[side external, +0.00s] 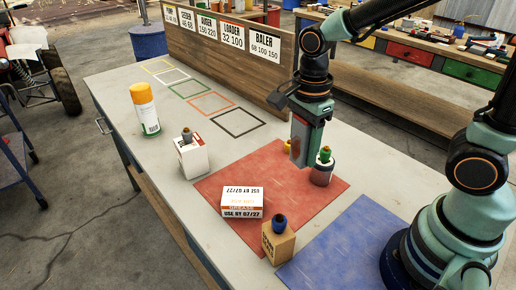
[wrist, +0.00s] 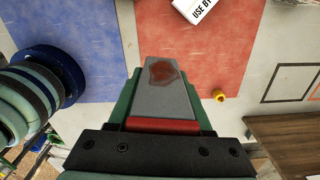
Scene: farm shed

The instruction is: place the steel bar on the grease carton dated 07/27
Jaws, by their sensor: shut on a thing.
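My gripper (side external: 306,148) hangs pointing down above the red mat, near its back edge. It is shut on the steel bar, a grey flat piece with a rusty brown patch, which fills the space between the green fingers in the wrist view (wrist: 172,92). The white grease carton (side external: 242,203) lies on the red mat, to the left of and nearer the camera than my gripper. It is marked "USE BY 07/27" and its top is bare. Only a corner of it shows at the top of the wrist view (wrist: 197,8).
Near the red mat (side external: 322,196) stand a white box (side external: 193,158), a brown box (side external: 279,243) and a dark can (side external: 322,174), each with a small item on top. A yellow piece (wrist: 219,95) lies by the can. A blue mat (side external: 345,250) and orange-capped bottle (side external: 145,110) flank them.

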